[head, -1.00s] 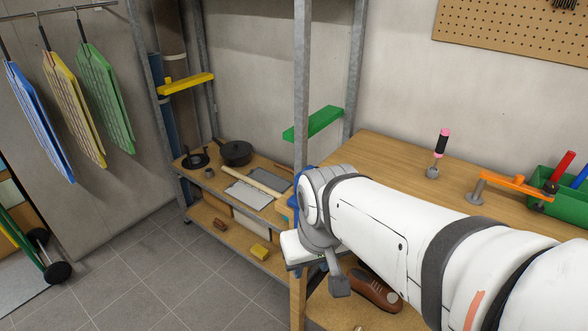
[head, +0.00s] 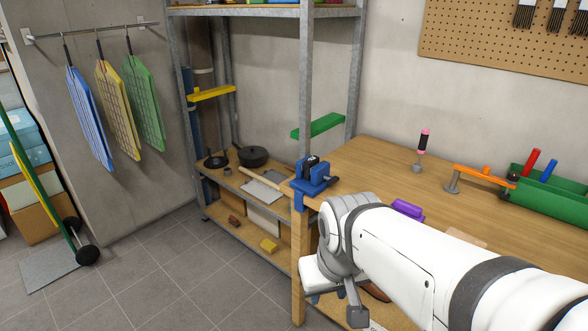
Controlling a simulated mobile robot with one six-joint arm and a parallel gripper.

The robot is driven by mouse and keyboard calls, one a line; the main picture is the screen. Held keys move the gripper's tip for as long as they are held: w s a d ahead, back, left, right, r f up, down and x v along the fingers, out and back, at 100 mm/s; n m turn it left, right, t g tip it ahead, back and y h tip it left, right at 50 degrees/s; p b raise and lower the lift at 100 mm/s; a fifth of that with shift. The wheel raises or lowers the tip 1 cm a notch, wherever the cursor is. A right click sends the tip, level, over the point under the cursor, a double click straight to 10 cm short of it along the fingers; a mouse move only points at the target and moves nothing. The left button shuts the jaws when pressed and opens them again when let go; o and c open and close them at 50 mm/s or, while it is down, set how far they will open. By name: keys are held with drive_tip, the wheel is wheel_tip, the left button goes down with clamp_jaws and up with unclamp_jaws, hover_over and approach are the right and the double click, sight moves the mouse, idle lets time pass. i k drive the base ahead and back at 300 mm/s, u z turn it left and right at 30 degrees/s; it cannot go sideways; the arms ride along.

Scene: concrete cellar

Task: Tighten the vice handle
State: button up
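The blue vice (head: 311,182) is fixed at the left front corner of the wooden workbench (head: 375,160). Dark jaws show on its top, and a dark handle part (head: 332,181) sticks out at its right side. How tight the jaws are I cannot tell. My gripper (head: 345,311) hangs low in front of the bench, below and to the right of the vice and apart from it. One grey finger shows; my white wrist hides much of the rest, so its opening is unclear.
On the bench are a purple object (head: 408,208), a pink-and-black handled tool (head: 424,142), an orange clamp-like tool (head: 484,173) and a green bin (head: 545,195). A metal shelf (head: 305,90) stands behind the vice. The tiled floor (head: 180,270) to the left is clear.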

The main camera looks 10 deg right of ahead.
sight(331, 181)
drive_tip(key=z, duration=0.15)
drive_tip(key=i, duration=0.9)
drive_tip(key=u, duration=0.05)
